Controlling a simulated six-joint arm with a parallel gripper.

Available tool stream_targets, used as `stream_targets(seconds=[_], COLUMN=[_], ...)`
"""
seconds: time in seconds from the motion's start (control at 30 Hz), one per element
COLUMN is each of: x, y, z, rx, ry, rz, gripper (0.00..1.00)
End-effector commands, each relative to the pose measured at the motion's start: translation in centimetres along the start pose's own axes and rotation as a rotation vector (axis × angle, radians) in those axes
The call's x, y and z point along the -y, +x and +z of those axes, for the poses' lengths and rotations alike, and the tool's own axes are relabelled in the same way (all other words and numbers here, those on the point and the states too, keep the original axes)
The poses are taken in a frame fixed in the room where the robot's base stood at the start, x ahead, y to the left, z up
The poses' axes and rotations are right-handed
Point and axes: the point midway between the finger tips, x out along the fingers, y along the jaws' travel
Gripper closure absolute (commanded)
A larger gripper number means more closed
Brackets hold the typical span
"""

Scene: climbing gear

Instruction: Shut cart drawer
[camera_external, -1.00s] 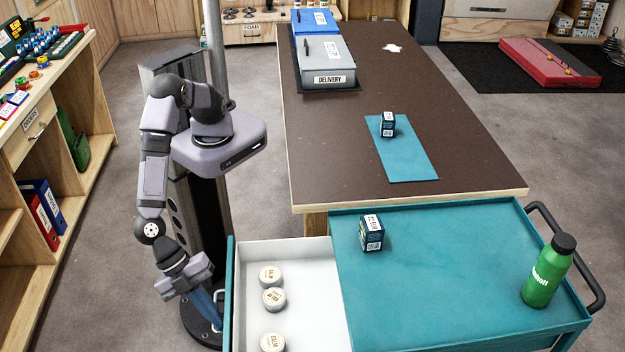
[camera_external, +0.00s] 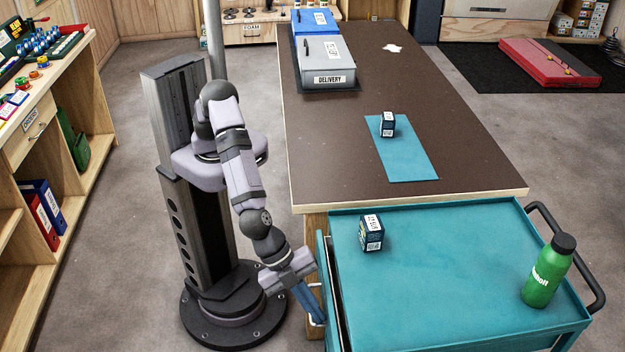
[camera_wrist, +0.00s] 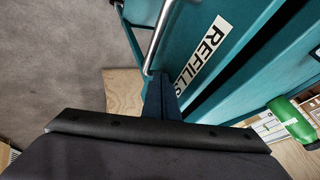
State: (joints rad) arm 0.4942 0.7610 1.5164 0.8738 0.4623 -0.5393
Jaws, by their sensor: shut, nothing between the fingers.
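The teal cart (camera_external: 450,270) stands at the lower right in the external view. Its drawer (camera_external: 324,270) is almost fully in, with only its front edge showing at the cart's left side. In the wrist view the drawer front (camera_wrist: 215,55) carries a "REFILLS" label and a metal handle (camera_wrist: 157,40), and a dark gap shows beside it. My gripper (camera_external: 318,316) is shut and empty, low at the drawer front. In the wrist view its fingers (camera_wrist: 160,95) are at the handle's lower end; whether they touch is unclear. The drawer's inside is hidden.
A small dark box (camera_external: 372,233) and a green bottle (camera_external: 549,270) stand on the cart top. The brown table (camera_external: 400,100) is behind the cart, with another box (camera_external: 388,124) on a teal mat (camera_external: 410,160). Floor left of my base is clear.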

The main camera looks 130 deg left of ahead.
Motion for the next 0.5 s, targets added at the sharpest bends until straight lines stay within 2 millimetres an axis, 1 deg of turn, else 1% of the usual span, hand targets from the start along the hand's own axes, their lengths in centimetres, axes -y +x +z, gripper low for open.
stream_targets(seconds=[0.03,0.2,0.5], x=[0.8,2.1,2.8], y=[0.3,1.1,1.4], z=[0.0,0.0,0.0], rx=[0.000,0.000,-0.001], ry=[-0.002,0.000,0.000], rz=[-0.002,-0.001,-0.002], gripper=[1.00,1.00,1.00])
